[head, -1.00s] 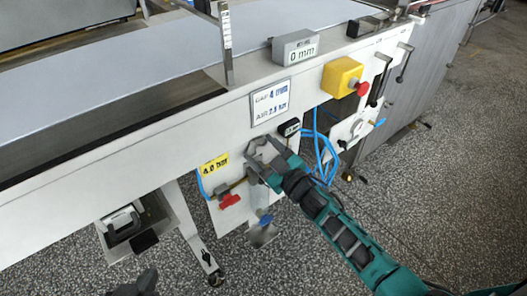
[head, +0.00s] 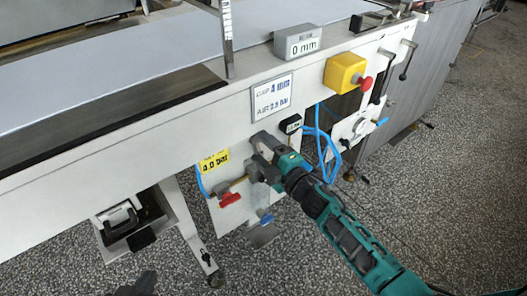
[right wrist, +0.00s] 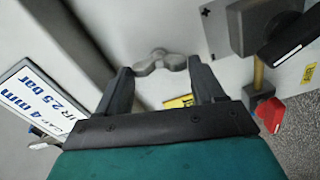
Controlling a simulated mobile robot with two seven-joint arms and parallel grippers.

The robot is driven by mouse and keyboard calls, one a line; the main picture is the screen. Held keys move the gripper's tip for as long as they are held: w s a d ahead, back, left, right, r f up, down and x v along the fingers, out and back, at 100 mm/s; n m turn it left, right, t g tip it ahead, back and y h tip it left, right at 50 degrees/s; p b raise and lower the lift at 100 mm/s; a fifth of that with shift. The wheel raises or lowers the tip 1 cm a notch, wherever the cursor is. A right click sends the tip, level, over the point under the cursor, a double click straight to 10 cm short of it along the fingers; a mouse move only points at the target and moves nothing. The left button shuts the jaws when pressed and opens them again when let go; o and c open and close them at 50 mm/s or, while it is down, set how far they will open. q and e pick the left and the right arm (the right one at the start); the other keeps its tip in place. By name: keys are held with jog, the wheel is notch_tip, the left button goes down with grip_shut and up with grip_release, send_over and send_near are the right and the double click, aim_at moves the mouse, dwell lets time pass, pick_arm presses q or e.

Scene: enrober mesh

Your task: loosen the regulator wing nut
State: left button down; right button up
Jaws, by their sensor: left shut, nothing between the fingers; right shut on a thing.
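The regulator wing nut (right wrist: 160,62) is a small grey two-lobed piece on the pale machine panel. In the right wrist view it sits between the fingertips of my right gripper (right wrist: 159,70). My right gripper (head: 262,146) is shut on the wing nut, and in the head view its fingers hide the nut. My left gripper (head: 137,287) is shut and empty at the bottom edge of the head view, away from the machine and only partly in view.
A red-handled valve (head: 229,198) and a yellow 4.0 bar label (head: 214,160) are beside my right gripper. Blue hoses (head: 322,150) hang to its right. A sign (head: 272,97) reads gap 4 mm, air 2.5 bar. A yellow box with a red button (head: 345,72) is further right.

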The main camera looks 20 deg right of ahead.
jog(key=shift+f+n+b, duration=0.1)
jog(key=shift+n+b, duration=0.2)
jog(key=shift+n, duration=1)
jog(key=o, duration=1)
jog(key=shift+o, duration=0.2)
jog(key=shift+s, duration=0.1)
jog(key=v, duration=1.2)
jog(key=shift+s+p, duration=0.35)
jog(key=shift+p, duration=0.1)
jog(key=shift+d, duration=0.15)
